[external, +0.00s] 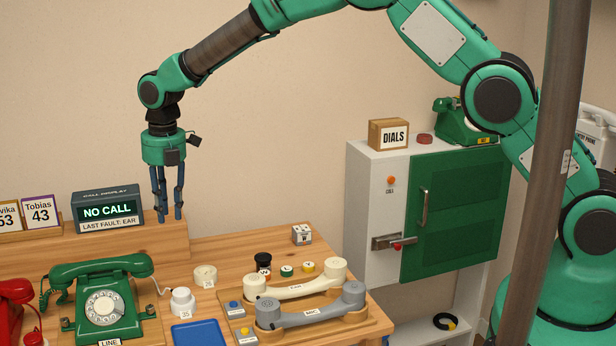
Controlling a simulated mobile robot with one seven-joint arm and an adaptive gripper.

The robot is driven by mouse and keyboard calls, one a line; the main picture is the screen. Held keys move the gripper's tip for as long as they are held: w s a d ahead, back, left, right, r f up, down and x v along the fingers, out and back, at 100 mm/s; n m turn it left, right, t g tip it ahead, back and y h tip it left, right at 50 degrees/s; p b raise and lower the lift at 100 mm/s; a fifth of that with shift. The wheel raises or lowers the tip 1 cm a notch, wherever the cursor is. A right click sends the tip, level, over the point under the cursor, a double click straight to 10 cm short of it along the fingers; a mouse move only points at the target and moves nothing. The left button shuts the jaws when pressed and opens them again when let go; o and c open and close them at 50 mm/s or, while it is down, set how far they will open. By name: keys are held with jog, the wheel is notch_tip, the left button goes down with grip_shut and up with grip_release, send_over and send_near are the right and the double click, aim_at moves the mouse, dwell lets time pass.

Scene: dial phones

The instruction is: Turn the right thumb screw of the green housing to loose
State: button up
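A green dial telephone (128,320), which appears to be the green housing, stands on the wooden table at the lower left. Its handset (100,267) lies across the top and a pale round dial (104,308) faces front.
The call display (107,210) stands on the rear ledge, left of my gripper. A red phone (14,310) is left of the green one. A white knob-like part (182,302), blue tray (201,333) and loose handsets (312,313) lie to the right. Another green phone (463,124) sits on the cabinet.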

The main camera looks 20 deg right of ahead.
dwell(0.5)
jog(key=m+p, duration=0.2)
jog(key=m, duration=1.9)
send_over(156, 302)
notch_tip(156, 302, down, 8)
jog(key=shift+f, duration=0.15)
jog(key=shift+w+f, duration=0.1)
jog(key=shift+f, duration=0.05)
notch_tip(156, 302, down, 14)
jog(key=shift+r+b, duration=0.25)
jog(key=shift+b, duration=0.05)
grip_shut()
